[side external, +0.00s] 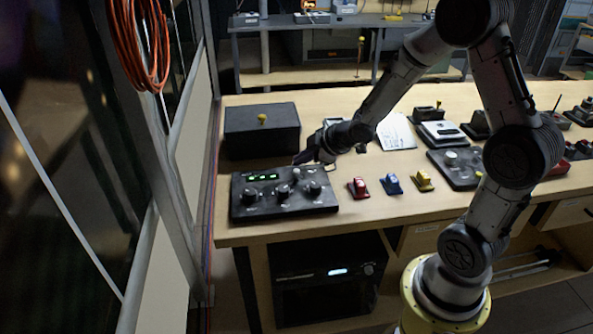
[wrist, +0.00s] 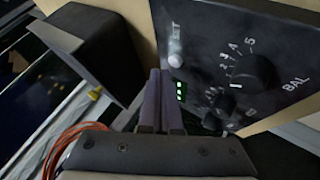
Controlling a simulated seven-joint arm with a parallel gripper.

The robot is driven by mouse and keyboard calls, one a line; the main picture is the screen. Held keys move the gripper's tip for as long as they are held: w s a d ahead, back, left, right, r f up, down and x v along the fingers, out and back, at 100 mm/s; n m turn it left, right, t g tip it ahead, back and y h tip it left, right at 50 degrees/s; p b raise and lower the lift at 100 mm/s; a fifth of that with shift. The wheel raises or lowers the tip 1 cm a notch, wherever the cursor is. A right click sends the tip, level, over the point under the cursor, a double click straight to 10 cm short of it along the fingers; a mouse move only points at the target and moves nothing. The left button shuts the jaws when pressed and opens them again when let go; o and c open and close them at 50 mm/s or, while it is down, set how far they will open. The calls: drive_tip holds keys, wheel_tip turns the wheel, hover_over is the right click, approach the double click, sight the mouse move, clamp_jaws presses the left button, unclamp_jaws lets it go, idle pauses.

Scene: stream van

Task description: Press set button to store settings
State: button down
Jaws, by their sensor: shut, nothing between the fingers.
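The black control panel (side external: 250,205) lies at the front left of the bench, with a green display (side external: 262,177) and several knobs. In the wrist view the panel (wrist: 205,30) shows a pale round button (wrist: 175,58) beside partly hidden lettering ending in "ET". My gripper (side external: 301,158) is at the panel's back edge, fingers together and empty. In the wrist view its fingertips (wrist: 160,72) lie just beside the button and partly cover the display (wrist: 180,91). I cannot tell whether they touch the button or panel.
A black box (side external: 262,130) stands behind the panel. Red (side external: 358,187), blue (side external: 391,184) and yellow (side external: 424,180) switches sit to its right. Another control unit (side external: 460,167) lies farther right. A frame with orange cable (side external: 140,45) borders the bench's left side.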

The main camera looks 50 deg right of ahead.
drive_tip(key=shift+f, duration=0.15)
drive_tip(key=shift+f, duration=0.25)
drive_tip(key=shift+f, duration=0.45)
idle(0.8)
drive_tip(key=shift+r, duration=0.85)
drive_tip(key=shift+r, duration=2.5)
